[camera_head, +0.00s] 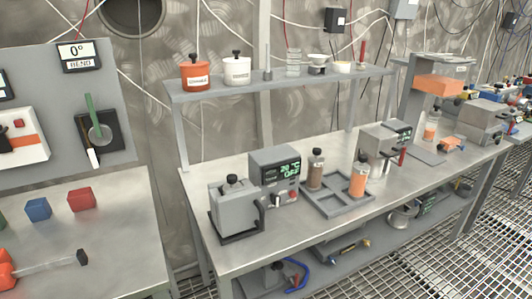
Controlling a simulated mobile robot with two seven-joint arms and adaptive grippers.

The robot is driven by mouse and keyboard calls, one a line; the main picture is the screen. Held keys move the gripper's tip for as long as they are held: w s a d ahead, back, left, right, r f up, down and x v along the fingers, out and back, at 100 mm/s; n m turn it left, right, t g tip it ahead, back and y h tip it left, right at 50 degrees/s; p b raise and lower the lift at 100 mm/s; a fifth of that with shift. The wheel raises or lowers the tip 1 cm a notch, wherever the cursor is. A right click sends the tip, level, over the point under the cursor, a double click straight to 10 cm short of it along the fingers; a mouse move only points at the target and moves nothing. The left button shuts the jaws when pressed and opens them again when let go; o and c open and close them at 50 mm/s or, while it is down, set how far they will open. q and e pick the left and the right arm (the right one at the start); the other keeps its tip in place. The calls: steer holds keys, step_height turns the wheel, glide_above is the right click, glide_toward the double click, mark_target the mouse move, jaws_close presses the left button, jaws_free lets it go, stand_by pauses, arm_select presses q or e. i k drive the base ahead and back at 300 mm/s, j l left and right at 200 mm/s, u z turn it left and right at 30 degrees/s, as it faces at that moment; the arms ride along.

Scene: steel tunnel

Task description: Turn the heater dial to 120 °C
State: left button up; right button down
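The heater is most likely the dark grey box (262,163) on the middle bench. Its front has a green display (288,171) that appears to read 20 °C and OFF. Small controls sit below the display, including a red one (292,194); which part is the dial is too small to tell. A grey block with a black knob on top (232,205) stands in front of the box, to its left, and its black handle partly covers the box's lower front. Neither of my grippers is in view.
A grey tray (325,207) with two bottles lies right of the box. Another device with a display (388,145) stands farther right. A shelf (280,82) with pots runs above the bench. A left table (120,230) holds coloured cubes. The bench's front strip is mostly clear.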

mark_target(275, 200)
steer(key=l+u, duration=0.4)
steer(key=k+l+u, duration=0.15)
steer(key=l+u, duration=0.2)
steer(key=k+l+u, duration=0.15)
steer(key=l+u, duration=0.25)
steer(key=k+l, duration=0.1)
steer(key=l, duration=0.25)
steer(key=l+u, duration=0.1)
steer(key=l, duration=0.2)
steer(key=k+l, duration=0.15)
steer(key=l, duration=0.2)
steer(key=k+l+u, duration=0.1)
steer(key=l, duration=0.25)
steer(key=i+l+u, duration=0.2)
steer(key=i+l, duration=0.2)
steer(key=i, duration=0.3)
steer(key=i+l+u, duration=0.2)
steer(key=i+l, duration=0.35)
steer(key=k, duration=0.3)
